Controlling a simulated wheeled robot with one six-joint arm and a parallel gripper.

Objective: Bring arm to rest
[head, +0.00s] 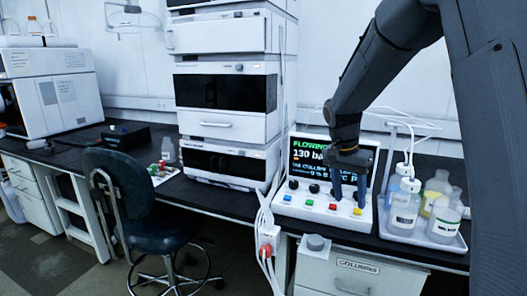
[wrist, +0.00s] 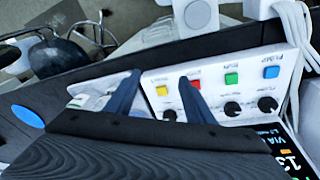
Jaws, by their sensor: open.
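My gripper (head: 349,198) is open and empty, at the front of a white pump control box (head: 283,209) on the dark bench. Its two dark blue fingers point down over the right part of the panel. The panel has a blue button (head: 287,198), a green button (head: 308,203), a red button (head: 332,207) and a yellow button (head: 357,211). In the wrist view my gripper (wrist: 159,79) has its fingers apart, with the yellow button (wrist: 162,91) showing between them and the red button (wrist: 195,83) beside the right finger. Whether a finger touches the panel I cannot tell.
The screen (head: 310,155) reads "FLOWING" and 130. A tray (head: 428,240) of bottles stands close right of the box. A tall instrument stack (head: 225,125) stands left. A chair (head: 130,212) and drawers (head: 350,275) are in front of the bench.

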